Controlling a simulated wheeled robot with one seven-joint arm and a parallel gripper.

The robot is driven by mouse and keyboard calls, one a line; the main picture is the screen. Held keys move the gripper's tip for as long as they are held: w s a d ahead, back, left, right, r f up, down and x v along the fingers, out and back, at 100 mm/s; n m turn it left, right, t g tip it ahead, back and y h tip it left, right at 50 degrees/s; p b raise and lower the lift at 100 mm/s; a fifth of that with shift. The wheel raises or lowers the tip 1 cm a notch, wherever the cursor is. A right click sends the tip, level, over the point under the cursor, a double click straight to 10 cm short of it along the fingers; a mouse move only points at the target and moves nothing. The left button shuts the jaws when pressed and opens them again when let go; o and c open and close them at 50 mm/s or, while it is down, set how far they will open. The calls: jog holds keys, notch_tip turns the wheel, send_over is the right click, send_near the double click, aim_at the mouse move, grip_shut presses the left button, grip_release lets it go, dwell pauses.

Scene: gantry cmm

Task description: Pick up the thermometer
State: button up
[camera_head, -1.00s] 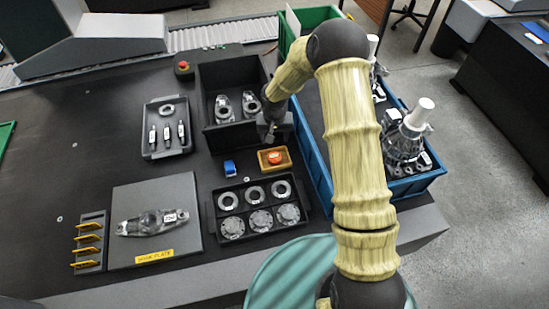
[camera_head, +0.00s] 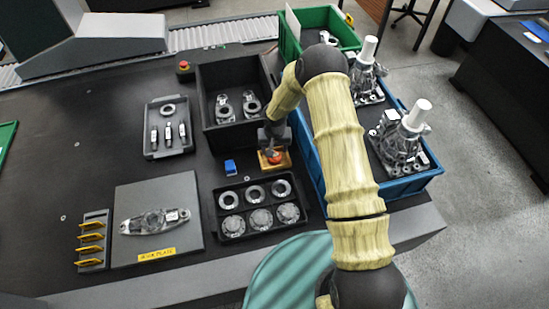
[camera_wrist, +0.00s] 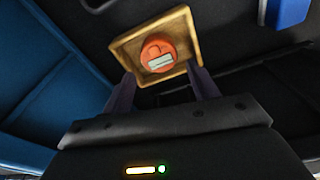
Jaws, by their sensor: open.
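The thermometer appears to be the round orange device with a pale display. It sits in a small tan tray (camera_head: 284,166). In the wrist view the thermometer (camera_wrist: 158,56) lies inside the tray (camera_wrist: 124,50), its display facing up. In the head view the thermometer (camera_head: 273,157) is partly hidden by my gripper (camera_head: 272,148), which is just above it. In the wrist view my gripper (camera_wrist: 162,90) is open and empty. Its two fingers show at the near side of the tray, one toward each side. Whether they touch the tray, I cannot tell.
A blue crate (camera_head: 312,165) with metal castings stands right of the tray. A black bin (camera_head: 200,85) is behind it. A small blue block (camera_head: 230,167) lies to the left, and a black tray of rings (camera_head: 214,212) is in front.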

aim_at(274, 158)
jog(key=shift+f+p, duration=0.7)
jog(key=shift+f, duration=1.65)
jog(key=c, duration=0.8)
